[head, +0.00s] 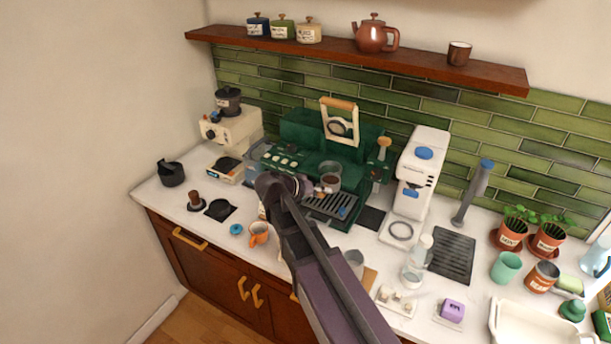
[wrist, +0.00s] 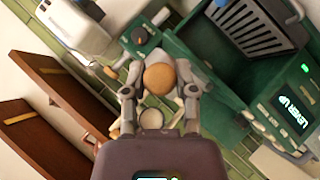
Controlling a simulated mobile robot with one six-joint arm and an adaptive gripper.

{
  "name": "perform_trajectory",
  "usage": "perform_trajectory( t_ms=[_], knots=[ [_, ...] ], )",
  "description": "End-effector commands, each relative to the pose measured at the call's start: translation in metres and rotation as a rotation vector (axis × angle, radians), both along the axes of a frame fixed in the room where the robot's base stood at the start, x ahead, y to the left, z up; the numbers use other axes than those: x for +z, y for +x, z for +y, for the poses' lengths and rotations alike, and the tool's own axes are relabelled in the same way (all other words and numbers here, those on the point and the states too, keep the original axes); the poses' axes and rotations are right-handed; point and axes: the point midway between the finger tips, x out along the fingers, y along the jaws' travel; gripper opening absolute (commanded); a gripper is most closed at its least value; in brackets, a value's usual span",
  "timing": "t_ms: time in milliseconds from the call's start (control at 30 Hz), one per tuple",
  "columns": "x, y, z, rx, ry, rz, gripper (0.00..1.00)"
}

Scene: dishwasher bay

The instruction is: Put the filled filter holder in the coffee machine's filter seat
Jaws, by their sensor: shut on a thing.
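The green coffee machine (head: 300,132) stands against the tiled wall, its cream lever with a wooden grip (head: 340,104) raised. Its display (wrist: 294,113) reads "LEVER UP" in the wrist view. My gripper (head: 316,191) is at the machine's front, above the drip tray (head: 328,208). It is shut on the filter holder (head: 330,181), whose basket shows brown grounds in the head view. In the wrist view the holder's round wooden handle end (wrist: 160,77) sits between my gripper's fingers (wrist: 160,92). I cannot make out the filter seat clearly; the basket looks apart from it.
A cream grinder (head: 232,130) stands left of the machine, and a white machine (head: 422,170) stands right. A glass bottle (head: 417,262) stands at front right.

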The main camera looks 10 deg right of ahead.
Motion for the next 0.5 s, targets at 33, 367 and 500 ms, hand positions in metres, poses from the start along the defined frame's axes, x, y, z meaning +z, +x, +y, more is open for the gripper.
perform_trajectory(
  t_ms=[33, 367, 500],
  knots=[
    [0.008, 0.009, 0.007, 0.002, -0.001, 0.0, 0.0],
    [0.027, 0.034, 0.039, 0.0, -0.002, 0.0, 0.0],
    [0.029, 0.037, 0.044, 0.0, -0.002, -0.001, 0.0]
  ],
)
